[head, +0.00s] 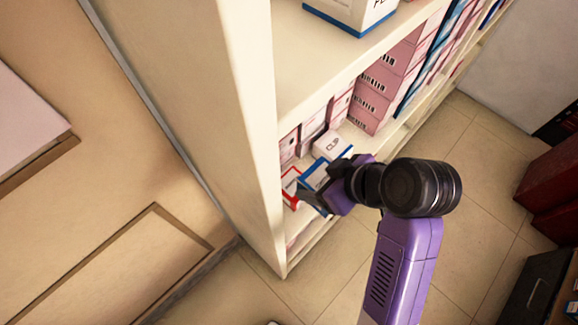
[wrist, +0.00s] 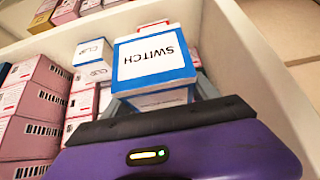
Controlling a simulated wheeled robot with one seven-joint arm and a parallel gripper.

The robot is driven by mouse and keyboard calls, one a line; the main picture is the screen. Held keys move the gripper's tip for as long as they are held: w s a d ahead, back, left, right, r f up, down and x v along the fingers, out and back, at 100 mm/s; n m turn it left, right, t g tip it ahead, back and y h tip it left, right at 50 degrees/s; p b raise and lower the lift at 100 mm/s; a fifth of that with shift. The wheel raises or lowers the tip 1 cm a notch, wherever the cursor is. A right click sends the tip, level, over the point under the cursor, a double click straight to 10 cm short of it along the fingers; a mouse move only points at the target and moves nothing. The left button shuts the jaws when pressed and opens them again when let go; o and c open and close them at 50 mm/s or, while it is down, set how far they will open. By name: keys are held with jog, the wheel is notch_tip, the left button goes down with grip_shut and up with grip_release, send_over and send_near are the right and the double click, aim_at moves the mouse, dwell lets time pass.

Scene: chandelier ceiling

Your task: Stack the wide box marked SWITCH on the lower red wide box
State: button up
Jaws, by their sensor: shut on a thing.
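The wide SWITCH box (wrist: 155,55) is white with blue edges, and its lettering is upside down in the wrist view. My gripper (wrist: 160,104) is shut on it, and the fingers are mostly hidden under and beside it. In the head view my gripper (head: 322,192) reaches into the lower shelf, with the blue-edged box (head: 314,174) at its tip. A red-edged white box (head: 290,186) shows just left of it, partly hidden. A thin red-edged strip of it shows beyond the SWITCH box in the wrist view (wrist: 154,26). I cannot tell whether the boxes touch.
A white CLIP box (head: 332,146) stands close to the SWITCH box; it also shows in the wrist view (wrist: 90,55). Pink boxes (head: 373,92) are stacked along the shelf. The shelf's side panel (head: 230,120) is close on the left, and the upper shelf board (head: 330,75) is above.

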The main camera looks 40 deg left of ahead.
jog(key=a, duration=0.2)
jog(key=a+f+p, duration=0.1)
jog(key=a, duration=0.2)
jog(key=a+f+p, duration=0.1)
jog(key=a, duration=0.2)
jog(key=shift+w+a, duration=0.1)
jog(key=shift+w, duration=0.15)
notch_tip(320, 180, down, 4)
jog(key=shift+f+p, duration=0.2)
jog(key=shift+p, duration=0.3)
jog(key=shift+a+f+p, duration=0.15)
jog(key=shift+a+p, duration=0.05)
jog(key=shift+p, duration=0.1)
jog(key=shift+f, duration=0.15)
jog(key=shift+f, duration=0.1)
jog(key=o, duration=1.6)
